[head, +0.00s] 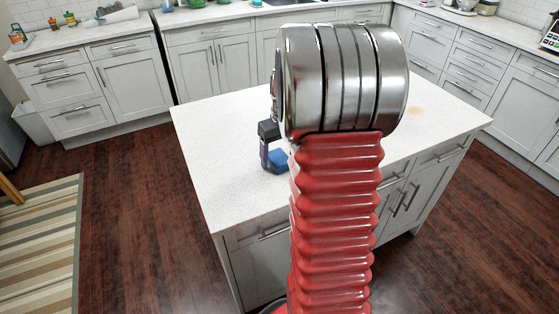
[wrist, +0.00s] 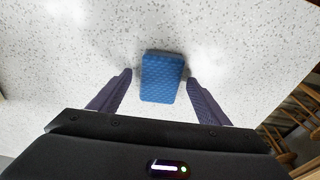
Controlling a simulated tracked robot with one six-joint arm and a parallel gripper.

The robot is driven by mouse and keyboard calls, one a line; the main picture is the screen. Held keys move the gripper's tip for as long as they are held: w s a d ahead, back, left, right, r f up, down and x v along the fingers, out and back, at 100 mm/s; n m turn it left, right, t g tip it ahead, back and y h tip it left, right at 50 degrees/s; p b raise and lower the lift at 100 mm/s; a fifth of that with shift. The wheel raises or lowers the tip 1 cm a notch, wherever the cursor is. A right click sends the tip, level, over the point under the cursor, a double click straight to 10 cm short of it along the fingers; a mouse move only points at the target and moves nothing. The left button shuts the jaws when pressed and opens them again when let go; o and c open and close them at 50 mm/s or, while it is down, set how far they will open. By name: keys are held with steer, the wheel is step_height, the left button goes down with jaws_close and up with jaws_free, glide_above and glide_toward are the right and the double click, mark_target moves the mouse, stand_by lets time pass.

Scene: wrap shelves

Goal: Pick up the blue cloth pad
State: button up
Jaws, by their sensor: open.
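The blue cloth pad (wrist: 162,78) lies on the white speckled countertop of the island. In the wrist view it sits just ahead of and between the two fingers of my gripper (wrist: 158,84). The fingers are apart, with a gap on each side of the pad, so my gripper is open and holds nothing. In the head view the pad (head: 279,160) shows as a small blue patch beside my gripper (head: 270,155). My arm hides part of the pad and most of the gripper there.
The island countertop (head: 222,150) is mostly clear around the pad. A faint tan mark (head: 415,111) lies on its right side. Grey cabinets (head: 128,88) line the back and sides. A striped rug (head: 45,245) lies on the dark wood floor at the left.

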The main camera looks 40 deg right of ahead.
mark_target(279, 158)
steer(key=shift+c, duration=0.6)
steer(key=c, duration=1)
step_height(279, 158, up, 10)
steer(key=shift+r, duration=0.2)
stand_by(0.3)
